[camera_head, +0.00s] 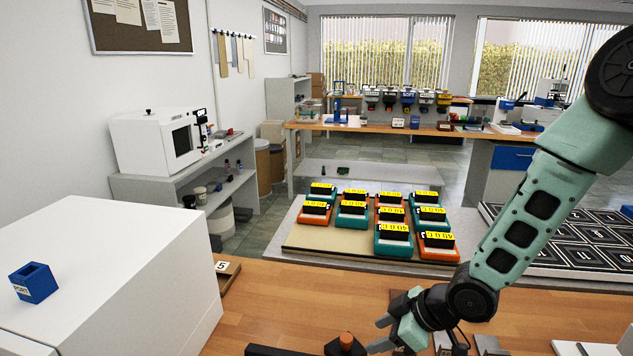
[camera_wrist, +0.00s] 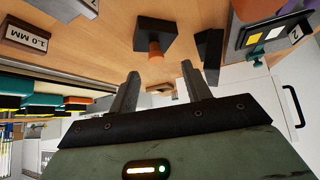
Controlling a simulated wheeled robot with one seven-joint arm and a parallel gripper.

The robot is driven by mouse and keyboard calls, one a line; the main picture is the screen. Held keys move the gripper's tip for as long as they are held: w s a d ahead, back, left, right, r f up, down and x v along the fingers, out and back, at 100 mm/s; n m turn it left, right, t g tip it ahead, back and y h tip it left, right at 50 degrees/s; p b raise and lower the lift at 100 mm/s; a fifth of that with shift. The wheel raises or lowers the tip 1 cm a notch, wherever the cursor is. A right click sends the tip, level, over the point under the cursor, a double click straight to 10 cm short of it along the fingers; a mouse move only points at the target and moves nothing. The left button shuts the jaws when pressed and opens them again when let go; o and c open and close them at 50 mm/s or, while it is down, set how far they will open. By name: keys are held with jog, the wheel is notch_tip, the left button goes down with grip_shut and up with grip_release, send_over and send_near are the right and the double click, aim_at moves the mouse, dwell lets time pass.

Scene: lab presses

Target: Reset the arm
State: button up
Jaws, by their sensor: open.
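My arm (camera_head: 540,190) in green and black reaches in from the right edge of the head view and bends down to the wooden bench. My gripper (camera_head: 377,334) is low over the bench's near part. In the wrist view my gripper (camera_wrist: 160,72) has its two grey fingers apart with nothing between them. A black block with an orange knob (camera_wrist: 155,50) lies just beyond the fingertips, and it also shows in the head view (camera_head: 346,340) left of the fingers.
A white box (camera_head: 120,270) with a blue holder (camera_head: 34,282) on top stands at the left. Several orange and teal devices (camera_head: 394,237) sit on a board behind the bench. The wrist view shows a "1.0 MM" block (camera_wrist: 27,38). Bare bench (camera_head: 285,300) lies left of my gripper.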

jog(key=s+r+m+g+h, duration=0.1)
jog(key=s+r+m+h, duration=0.1)
jog(key=s+r, duration=0.5)
jog(key=s+d+r+m+g+h+b, duration=0.1)
jog(key=s+r, duration=0.7)
jog(key=s, duration=0.8)
jog(key=m+g+h, duration=0.1)
jog(key=m+h, duration=0.1)
jog(key=h, duration=0.1)
jog(key=shift+s+g, duration=0.2)
jog(key=shift+g, duration=0.1)
jog(key=shift+d, duration=0.1)
